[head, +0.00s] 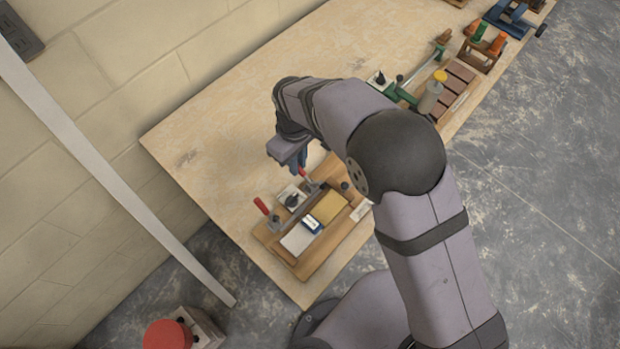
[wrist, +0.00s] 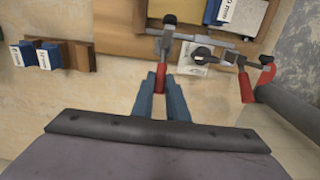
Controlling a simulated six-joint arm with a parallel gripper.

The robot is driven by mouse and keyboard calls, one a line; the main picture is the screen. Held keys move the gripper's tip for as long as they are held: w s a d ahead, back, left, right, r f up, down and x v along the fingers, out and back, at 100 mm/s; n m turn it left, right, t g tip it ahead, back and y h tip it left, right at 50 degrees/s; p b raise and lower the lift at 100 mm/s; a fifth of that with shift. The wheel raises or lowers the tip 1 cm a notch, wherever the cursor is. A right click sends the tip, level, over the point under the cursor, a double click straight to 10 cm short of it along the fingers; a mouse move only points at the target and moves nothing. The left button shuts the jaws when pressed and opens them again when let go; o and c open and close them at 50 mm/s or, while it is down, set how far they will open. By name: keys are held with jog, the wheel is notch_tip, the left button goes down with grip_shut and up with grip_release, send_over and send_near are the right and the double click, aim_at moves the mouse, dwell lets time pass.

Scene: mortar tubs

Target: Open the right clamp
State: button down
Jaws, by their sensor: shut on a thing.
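The right clamp has a red handle, a metal arm and a black tip (wrist: 169,19). My gripper (wrist: 161,95) has its blue fingers on either side of the red handle (wrist: 160,78) in the wrist view, shut on it. In the head view my gripper (head: 299,160) is at the far side of the wooden fixture board (head: 285,255), and only a bit of the handle (head: 303,173) shows beside the fingers. The other clamp has a red handle (head: 262,206) to the left; in the wrist view its handle (wrist: 246,88) stands free, right of my gripper.
The board holds a yellow plate (head: 328,208), a white plate (head: 297,238) and a blue block (head: 312,224). A white card with a black knob (wrist: 195,55) lies between the clamps. Labelled blue blocks (wrist: 45,57) stand nearby. Bare bench (head: 225,140) lies behind.

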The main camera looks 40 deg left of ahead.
aim_at(300, 168)
jog(key=shift+d+r, duration=0.15)
jog(key=shift+d+r+p, duration=0.25)
jog(key=shift+p, duration=0.1)
dwell(0.3)
jog(key=c, duration=1.7)
grip_release()
jog(key=shift+r+p, duration=2.55)
jog(key=shift+r, duration=0.95)
